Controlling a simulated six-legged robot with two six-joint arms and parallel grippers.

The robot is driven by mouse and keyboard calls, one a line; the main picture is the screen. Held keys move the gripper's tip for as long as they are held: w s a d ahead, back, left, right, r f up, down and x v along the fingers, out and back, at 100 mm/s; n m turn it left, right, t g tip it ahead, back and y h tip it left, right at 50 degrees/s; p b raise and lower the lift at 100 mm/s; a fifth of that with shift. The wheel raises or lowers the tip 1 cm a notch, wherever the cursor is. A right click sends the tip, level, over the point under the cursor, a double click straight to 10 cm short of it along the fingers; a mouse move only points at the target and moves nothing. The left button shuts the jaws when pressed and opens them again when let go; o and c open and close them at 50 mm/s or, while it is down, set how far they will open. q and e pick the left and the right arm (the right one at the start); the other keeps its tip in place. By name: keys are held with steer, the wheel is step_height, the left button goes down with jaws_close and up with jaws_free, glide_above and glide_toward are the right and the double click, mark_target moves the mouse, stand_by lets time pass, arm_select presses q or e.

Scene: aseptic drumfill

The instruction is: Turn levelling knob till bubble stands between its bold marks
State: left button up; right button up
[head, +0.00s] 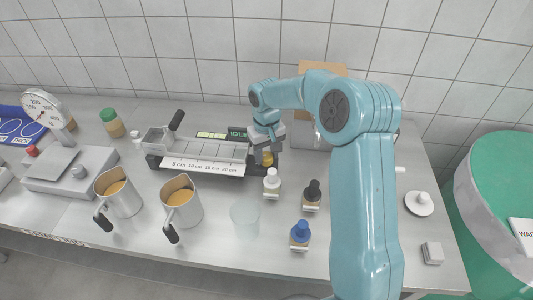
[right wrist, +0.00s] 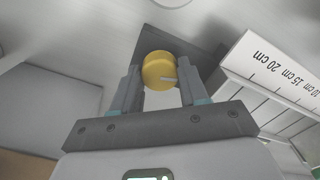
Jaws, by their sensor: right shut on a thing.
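The yellow levelling knob (head: 267,158) is at the right end of the consistometer trough (head: 205,165), mostly hidden under my right gripper (head: 265,148) in the head view. In the right wrist view, the round knob (right wrist: 157,70) with a pale pointer line stands between the two fingers of my right gripper (right wrist: 160,82), which is shut on it. A yellow-green level vial (head: 212,134) lies behind the trough. Its bubble and bold marks are too small to make out. My left gripper is in neither view.
A display reading IDLE (head: 238,133) stands beside the vial. Two metal jugs (head: 185,210), a clear beaker (head: 245,218) and white, black and blue-capped bottles (head: 300,235) stand in front. A dial scale (head: 45,115) is at left, a green drum (head: 500,190) at right.

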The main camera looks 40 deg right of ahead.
steer(key=m+b, duration=0.2)
steer(key=m, duration=0.3)
steer(key=shift+w+f, duration=0.1)
steer(key=m+b, duration=0.1)
steer(key=m, duration=0.4)
steer(key=shift+m+b, duration=0.3)
steer(key=shift+m, duration=0.1)
steer(key=shift+d, duration=0.1)
steer(key=o, duration=0.8)
steer(key=shift+o, duration=1.3)
steer(key=shift+d, duration=0.1)
